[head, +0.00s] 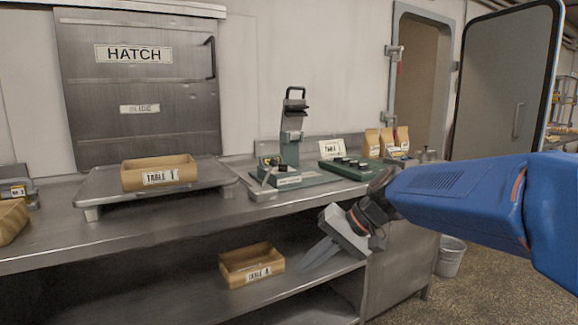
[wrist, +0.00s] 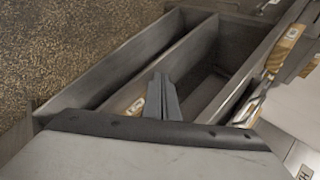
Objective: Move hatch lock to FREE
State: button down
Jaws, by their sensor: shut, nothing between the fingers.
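The grey metal hatch (head: 140,85) is in the wall at the left in the head view, with a HATCH sign, a smaller label that seems to read SLIDE, and a dark handle (head: 211,58) at its right edge. I cannot make out a lock marked FREE. A green device (head: 290,178) with a small lever stands on the counter right of the hatch; its markings are too small to read. My gripper (head: 308,262) is low in front of the counter's edge, well away from the hatch. Its fingers also show in the wrist view (wrist: 162,98), shut and empty.
A TABLE 1 box (head: 160,174) stands on a raised tray (head: 105,190) below the hatch. A second box (head: 251,265) is on the lower shelf, left of my gripper. A green control box (head: 350,169) and paper bags (head: 387,142) stand farther right. A bucket (head: 450,257) is on the floor.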

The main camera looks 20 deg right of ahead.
aim_at(269, 174)
jog(key=w+d+r+m+t+y, duration=0.15)
jog(key=w+r, duration=0.25)
jog(key=w, duration=0.4)
jog(key=w+d+r+m+t+y, duration=0.1)
jog(key=w+d+r+y, duration=0.25)
jog(key=w, duration=0.35)
jog(key=w+d+r+m+t+y, duration=0.1)
jog(key=w+d+r+t, duration=0.4)
jog(key=w+d, duration=0.6)
jog(key=shift+w+d+r+m+y, duration=0.35)
jog(key=shift+w+r+m, duration=0.4)
jog(key=shift+w, duration=0.2)
jog(key=shift+t, duration=0.25)
jog(key=s+a+x, duration=0.2)
jog(key=x, duration=1.1)
jog(key=shift+s, duration=0.1)
